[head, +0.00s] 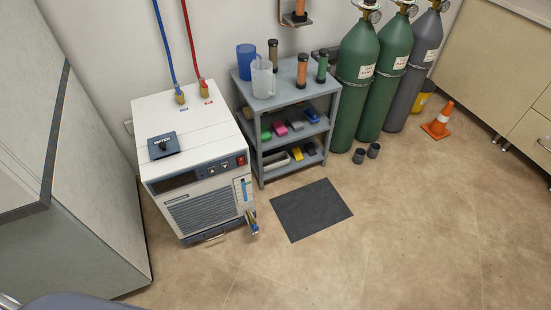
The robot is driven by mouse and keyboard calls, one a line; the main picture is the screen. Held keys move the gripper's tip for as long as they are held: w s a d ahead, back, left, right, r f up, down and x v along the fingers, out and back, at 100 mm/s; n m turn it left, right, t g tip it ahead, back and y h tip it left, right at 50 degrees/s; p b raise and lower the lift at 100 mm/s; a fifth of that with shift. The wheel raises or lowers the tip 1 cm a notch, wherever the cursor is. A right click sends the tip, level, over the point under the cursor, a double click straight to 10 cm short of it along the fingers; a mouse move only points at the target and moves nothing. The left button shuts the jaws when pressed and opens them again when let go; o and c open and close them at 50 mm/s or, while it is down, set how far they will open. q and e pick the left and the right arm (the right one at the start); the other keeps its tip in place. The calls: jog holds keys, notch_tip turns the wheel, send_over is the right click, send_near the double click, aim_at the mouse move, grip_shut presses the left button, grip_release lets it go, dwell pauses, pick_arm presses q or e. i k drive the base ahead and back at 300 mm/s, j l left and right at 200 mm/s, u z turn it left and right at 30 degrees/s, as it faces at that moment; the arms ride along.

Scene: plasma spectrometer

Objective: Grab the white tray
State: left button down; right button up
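A whitish, shallow tray-like container (277,161) sits on the bottom shelf of the grey shelf unit (297,98) in the head view, at the left side of that shelf. It is small in the picture and partly shaded by the shelf above, so I cannot tell for sure that it is the white tray. No other white tray shows. Neither of my grippers is in view.
A white chiller unit (195,155) stands left of the shelf, with red and blue hoses. Gas cylinders (357,85) stand right of it, with two small dark cups (359,156) in front. A dark mat (311,210) lies on open floor. An orange cone (438,120) stands farther right.

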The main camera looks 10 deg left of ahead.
aim_at(281, 160)
jog(key=i+l+u, duration=0.2)
jog(key=u, duration=0.2)
jog(key=i+l+u, duration=0.15)
jog(key=u, duration=0.25)
